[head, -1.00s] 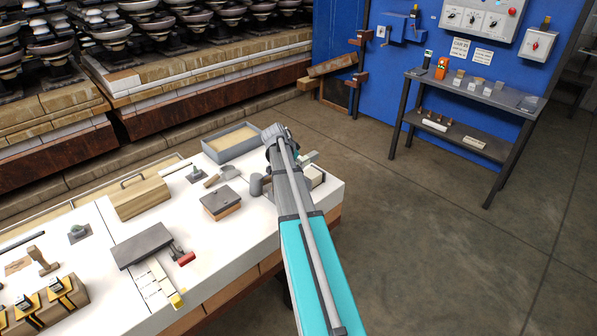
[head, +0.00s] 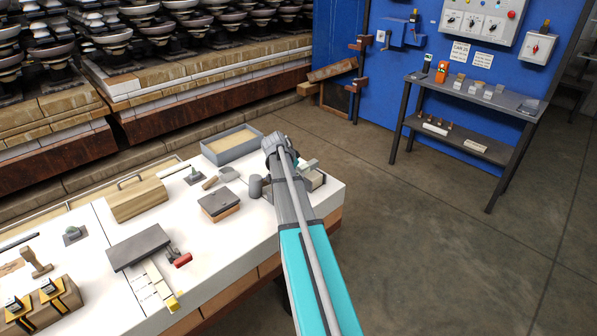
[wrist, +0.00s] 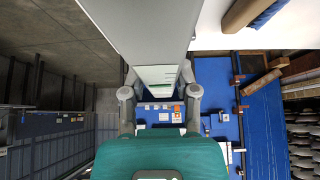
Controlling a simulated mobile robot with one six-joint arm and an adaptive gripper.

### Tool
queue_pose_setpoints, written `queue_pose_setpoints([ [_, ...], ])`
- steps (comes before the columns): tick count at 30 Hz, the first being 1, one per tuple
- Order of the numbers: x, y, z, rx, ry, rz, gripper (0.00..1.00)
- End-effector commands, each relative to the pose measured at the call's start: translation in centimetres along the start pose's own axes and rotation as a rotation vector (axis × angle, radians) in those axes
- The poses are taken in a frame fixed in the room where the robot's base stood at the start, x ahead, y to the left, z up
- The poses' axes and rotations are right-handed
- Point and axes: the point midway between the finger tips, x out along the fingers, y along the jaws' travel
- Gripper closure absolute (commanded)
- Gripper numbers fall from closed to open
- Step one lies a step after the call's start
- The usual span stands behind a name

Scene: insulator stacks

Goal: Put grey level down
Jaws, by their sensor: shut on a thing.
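In the wrist view a broad grey body, which looks like the grey level (wrist: 152,25), fills the top middle. My gripper (wrist: 160,82) has a finger on each side of its near end and is shut on it. A pale greenish strip shows on its end between the fingers. In the head view my arm reaches over the right end of the white table (head: 235,228) and hides most of the gripper. A small grey part shows to the right of the wrist; I cannot tell whether it is gripper or level.
A grey tray (head: 232,143), a trowel (head: 229,174), a grey-topped block (head: 220,204) and a dark mallet-like thing (head: 257,187) lie near the arm. A beige box (head: 316,181) stands at the table's right end. Bare tabletop shows in front of the grey-topped block.

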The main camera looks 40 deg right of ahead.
Motion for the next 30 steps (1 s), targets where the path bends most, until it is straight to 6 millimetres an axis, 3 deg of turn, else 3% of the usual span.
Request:
queue_pose_setpoints([
  [13, 0.56, 0.01, 0.34, 0.000, 0.000, 0.000, 1.00],
  [14, 0.57, 0.01, 0.35, 0.000, 0.000, 0.000, 0.55],
  [18, 0.57, 0.01, 0.34, 0.000, 0.000, 0.000, 0.29],
  [30, 0.55, 0.03, 0.31, 0.000, 0.000, 0.000, 0.26],
])
